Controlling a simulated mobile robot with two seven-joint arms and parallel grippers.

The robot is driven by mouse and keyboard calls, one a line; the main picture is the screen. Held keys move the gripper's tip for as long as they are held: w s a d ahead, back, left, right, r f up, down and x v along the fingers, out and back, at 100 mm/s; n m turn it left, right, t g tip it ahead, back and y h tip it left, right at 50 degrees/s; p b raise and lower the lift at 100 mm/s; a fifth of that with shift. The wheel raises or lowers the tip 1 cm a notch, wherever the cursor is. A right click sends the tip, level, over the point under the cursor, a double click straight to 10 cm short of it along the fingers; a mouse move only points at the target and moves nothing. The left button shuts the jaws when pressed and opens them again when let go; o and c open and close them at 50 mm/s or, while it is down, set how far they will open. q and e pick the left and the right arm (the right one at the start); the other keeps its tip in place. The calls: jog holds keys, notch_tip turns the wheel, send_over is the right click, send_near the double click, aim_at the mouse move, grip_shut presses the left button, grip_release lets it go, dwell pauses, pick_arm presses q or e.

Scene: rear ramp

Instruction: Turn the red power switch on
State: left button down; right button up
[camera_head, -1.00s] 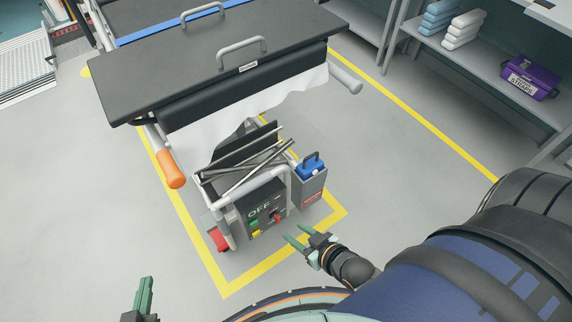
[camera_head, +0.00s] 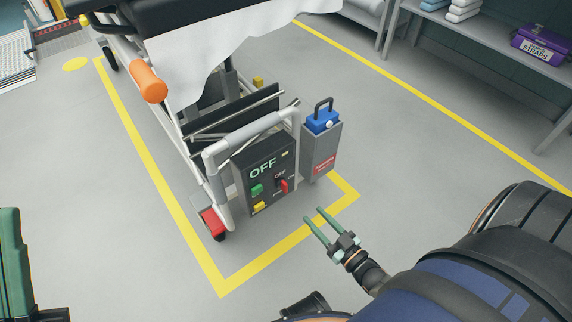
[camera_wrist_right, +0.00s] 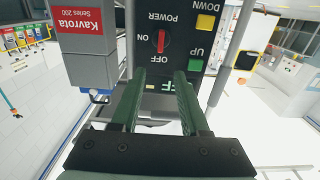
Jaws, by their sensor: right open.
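The red power switch (camera_head: 284,186) sits on the dark control panel (camera_head: 245,190) at the stretcher's end. The panel's display reads OFF. In the right wrist view the panel is upside down; the red switch (camera_wrist_right: 162,41) stands vertical, in line with the OFF label, with ON to its side. My right gripper (camera_head: 313,214) is open and empty, short of the panel and pointing at it. In the wrist view its green fingers (camera_wrist_right: 159,78) are apart, with the switch beyond them, untouched. Part of my left gripper (camera_head: 12,250) shows at the left edge; its opening is unclear.
A green button (camera_head: 256,190) and a yellow button (camera_head: 259,207) are beside the switch. A grey box with a blue battery (camera_head: 322,121) stands right of the panel. White frame tubes and an orange handle (camera_head: 150,84) are nearby. The floor in front is clear.

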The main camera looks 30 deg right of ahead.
aim_at(287, 186)
jog(key=w+b, duration=0.1)
jog(key=w, duration=0.3)
jog(key=w+b, duration=0.1)
jog(key=w, duration=0.3)
jog(key=w+a+b, duration=0.1)
jog(key=w, duration=0.3)
jog(key=shift+w, duration=0.2)
jog(key=shift+c, duration=0.2)
grip_shut()
